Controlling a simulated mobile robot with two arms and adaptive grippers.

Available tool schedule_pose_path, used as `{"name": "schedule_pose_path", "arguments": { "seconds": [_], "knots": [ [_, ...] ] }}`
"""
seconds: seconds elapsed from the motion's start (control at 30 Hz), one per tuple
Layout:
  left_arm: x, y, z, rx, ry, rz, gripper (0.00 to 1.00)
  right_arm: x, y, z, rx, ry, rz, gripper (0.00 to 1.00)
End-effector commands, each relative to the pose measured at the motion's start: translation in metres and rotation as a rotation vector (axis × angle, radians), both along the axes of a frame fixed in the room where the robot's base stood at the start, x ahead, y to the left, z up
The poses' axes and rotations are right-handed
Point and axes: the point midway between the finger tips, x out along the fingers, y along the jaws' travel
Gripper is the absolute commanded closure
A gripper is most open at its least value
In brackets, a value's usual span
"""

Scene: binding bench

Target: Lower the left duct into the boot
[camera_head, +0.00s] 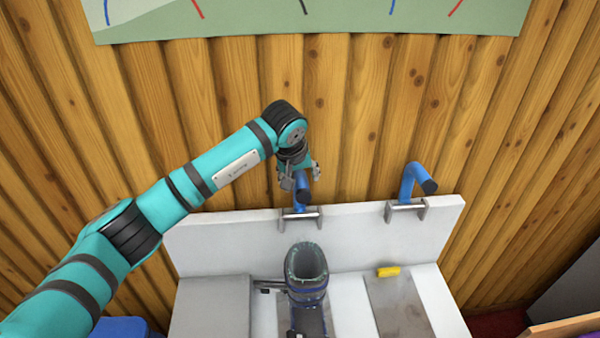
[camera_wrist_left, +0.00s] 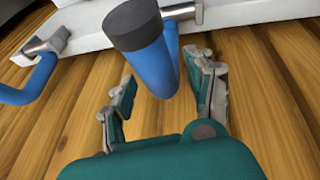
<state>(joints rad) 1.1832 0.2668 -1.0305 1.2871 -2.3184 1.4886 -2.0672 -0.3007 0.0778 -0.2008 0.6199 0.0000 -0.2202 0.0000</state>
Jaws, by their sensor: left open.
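The left duct (camera_head: 301,193) is a blue bent tube with a dark end, held in a metal bracket on the white back panel. My left gripper (camera_head: 301,178) is at it, just above the bracket. In the left wrist view, the duct (camera_wrist_left: 160,68) stands between the two spread fingers of my left gripper (camera_wrist_left: 163,75), with a visible gap on the finger sides. The gripper is open. The boot (camera_head: 307,275) stands upright on the bench in front of the panel, its dark opening facing up. My right gripper is out of view.
A second blue duct (camera_head: 411,182) hangs in a bracket to the right; it also shows in the left wrist view (camera_wrist_left: 28,92). A wooden plank wall (camera_head: 345,120) rises behind the panel.

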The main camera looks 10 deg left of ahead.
Motion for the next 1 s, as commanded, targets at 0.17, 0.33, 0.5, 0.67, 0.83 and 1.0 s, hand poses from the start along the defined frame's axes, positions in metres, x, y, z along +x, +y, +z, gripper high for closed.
{"name": "schedule_pose_path", "arguments": {
  "seconds": [0.17, 0.33, 0.5, 0.67, 0.83, 1.0],
  "knots": [
    [0.0010, -0.0003, -0.0016, 0.000, -0.001, -0.001, 0.45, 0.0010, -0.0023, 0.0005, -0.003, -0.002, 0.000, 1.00],
    [0.0008, -0.0003, -0.0015, -0.001, -0.001, 0.000, 0.53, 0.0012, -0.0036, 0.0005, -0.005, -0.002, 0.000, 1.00],
    [0.0008, -0.0002, -0.0013, -0.001, -0.001, 0.000, 0.75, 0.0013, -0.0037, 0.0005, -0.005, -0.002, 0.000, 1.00],
    [0.0008, -0.0002, -0.0010, -0.001, -0.001, 0.000, 0.96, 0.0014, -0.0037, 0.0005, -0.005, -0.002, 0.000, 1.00],
    [0.0008, -0.0003, -0.0009, -0.002, -0.001, -0.001, 1.00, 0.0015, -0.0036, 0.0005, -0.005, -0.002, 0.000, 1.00],
    [0.0005, -0.0004, -0.0012, 0.000, -0.005, -0.002, 1.00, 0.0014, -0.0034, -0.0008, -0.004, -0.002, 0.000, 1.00]
  ]
}}
